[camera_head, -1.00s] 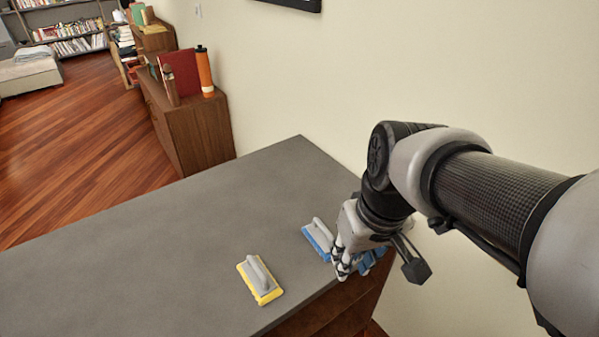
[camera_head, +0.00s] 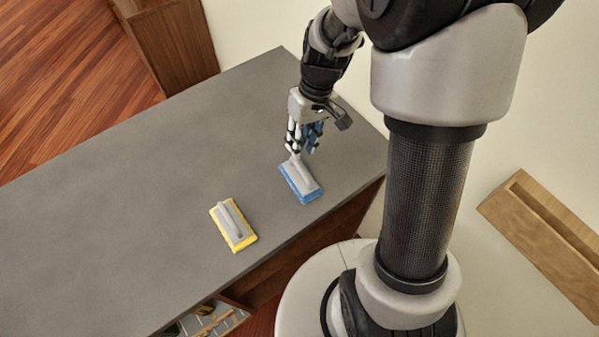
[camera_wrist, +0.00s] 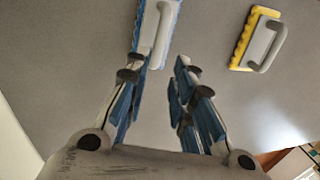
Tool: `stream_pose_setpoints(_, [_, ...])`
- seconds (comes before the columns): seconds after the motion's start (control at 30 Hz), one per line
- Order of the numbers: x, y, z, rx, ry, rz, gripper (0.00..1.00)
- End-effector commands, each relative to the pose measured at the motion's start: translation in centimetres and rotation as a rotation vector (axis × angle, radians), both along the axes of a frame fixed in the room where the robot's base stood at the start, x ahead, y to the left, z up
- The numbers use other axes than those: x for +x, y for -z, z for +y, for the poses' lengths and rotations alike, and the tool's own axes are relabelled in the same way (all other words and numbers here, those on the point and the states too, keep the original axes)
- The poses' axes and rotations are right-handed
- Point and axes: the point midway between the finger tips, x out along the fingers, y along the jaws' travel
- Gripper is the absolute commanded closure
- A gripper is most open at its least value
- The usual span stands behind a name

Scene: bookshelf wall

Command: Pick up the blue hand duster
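The blue hand duster (camera_head: 301,181) has a grey back with a raised handle and a blue edge. It lies flat on the grey tabletop, near its front edge. My gripper (camera_head: 299,150) points down at the duster's far end. In the wrist view, the duster (camera_wrist: 158,32) shows beyond the left finger, which hides part of it. The two fingers (camera_wrist: 160,65) stand apart with nothing between them. The duster's handle is off to the left of the middle of the gap. I cannot tell whether a finger touches the duster.
A yellow hand duster (camera_head: 233,225) lies on the grey tabletop (camera_head: 120,200) left of the blue one; it also shows in the wrist view (camera_wrist: 258,40). The tabletop's left part is clear. A cream wall (camera_head: 255,25) rises behind. A wooden ledge (camera_head: 545,240) is at the right.

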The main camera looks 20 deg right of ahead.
Motion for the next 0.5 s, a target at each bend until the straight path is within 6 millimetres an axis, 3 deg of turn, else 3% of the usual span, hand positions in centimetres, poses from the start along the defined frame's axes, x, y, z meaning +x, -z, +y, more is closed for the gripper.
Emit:
stream_pose_setpoints(0.1, [-0.2,2.3,0.4,0.001,0.000,0.002,0.77])
stream_pose_setpoints(0.37, [-0.4,4.0,0.7,0.000,0.000,0.001,0.77])
stream_pose_setpoints(0.5, [-1.2,6.0,0.7,0.000,0.002,0.003,0.77])
